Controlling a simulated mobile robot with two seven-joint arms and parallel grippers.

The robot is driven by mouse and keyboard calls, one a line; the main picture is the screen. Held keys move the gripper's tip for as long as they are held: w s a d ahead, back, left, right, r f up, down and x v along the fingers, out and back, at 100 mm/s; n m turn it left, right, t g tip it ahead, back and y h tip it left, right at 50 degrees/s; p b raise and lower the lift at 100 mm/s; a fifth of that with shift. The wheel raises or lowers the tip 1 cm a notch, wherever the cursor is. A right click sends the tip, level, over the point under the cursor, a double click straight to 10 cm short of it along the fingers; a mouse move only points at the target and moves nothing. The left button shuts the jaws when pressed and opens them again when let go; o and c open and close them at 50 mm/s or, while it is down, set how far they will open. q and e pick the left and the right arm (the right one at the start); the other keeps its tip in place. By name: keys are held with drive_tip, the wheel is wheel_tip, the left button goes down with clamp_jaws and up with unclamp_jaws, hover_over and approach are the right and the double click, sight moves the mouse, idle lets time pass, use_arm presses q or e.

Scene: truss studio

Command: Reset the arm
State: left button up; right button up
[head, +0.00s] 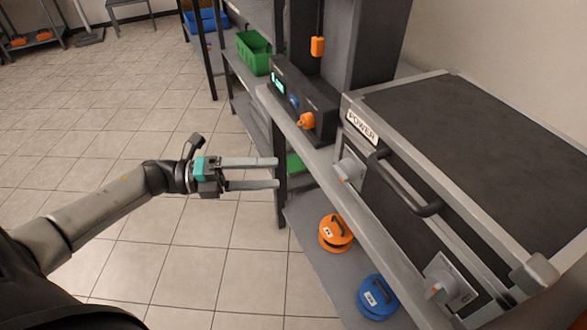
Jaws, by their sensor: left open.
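My left arm reaches in from the lower left of the head view. My left gripper (277,173) is open and empty, its two long grey fingers pointing right. The fingertips are close to a dark shelf post in the picture; I cannot tell whether they touch it. My right gripper is not in view.
A black POWER case (470,150) with a handle stands on the shelf at right. A dark control unit (305,98) with orange knob sits beside it. Orange (335,233) and blue (376,298) round weights lie on the lower shelf. A green bin (254,52) is behind. Floor at left is clear.

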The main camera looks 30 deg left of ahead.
use_arm(q)
drive_tip(key=shift+v, duration=0.9)
